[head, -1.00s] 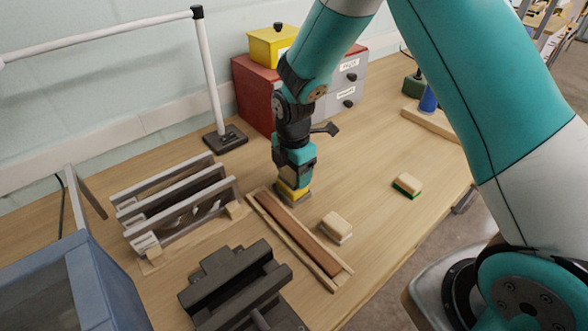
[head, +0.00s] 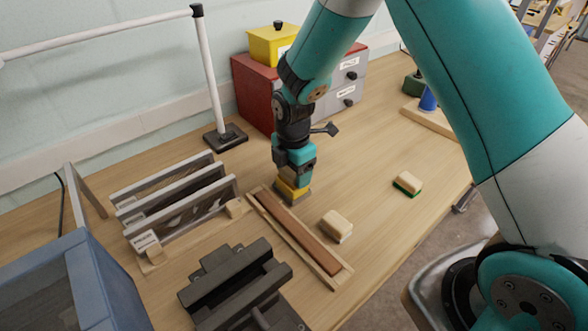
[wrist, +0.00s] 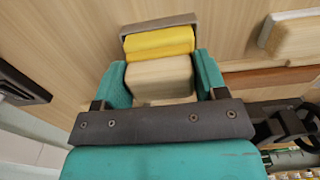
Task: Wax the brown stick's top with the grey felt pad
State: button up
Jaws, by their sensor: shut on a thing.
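My gripper (head: 296,172) is shut on the grey felt pad (head: 294,199). The pad is a pale wooden block with a yellow layer and a grey felt face, which points down in the head view. In the wrist view the block sits between the teal fingers (wrist: 160,80), with the grey felt (wrist: 160,24) outermost. The pad is beside the far end of the brown stick (head: 300,232); I cannot tell whether it touches the table. The stick lies flat in a pale wooden holder, its top bare to view. Part of it shows at the right in the wrist view (wrist: 270,79).
A pale block with a white underside (head: 337,225) lies just right of the stick. A green-bottomed block (head: 407,183) lies farther right. A slotted rack (head: 180,205) and a dark clamp-like fixture (head: 235,285) stand to the left. Red and grey drawers (head: 255,95) stand behind.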

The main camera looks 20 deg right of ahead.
dwell(0.4)
jog(key=shift+r+p, duration=2.85)
jog(key=shift+r, duration=0.65)
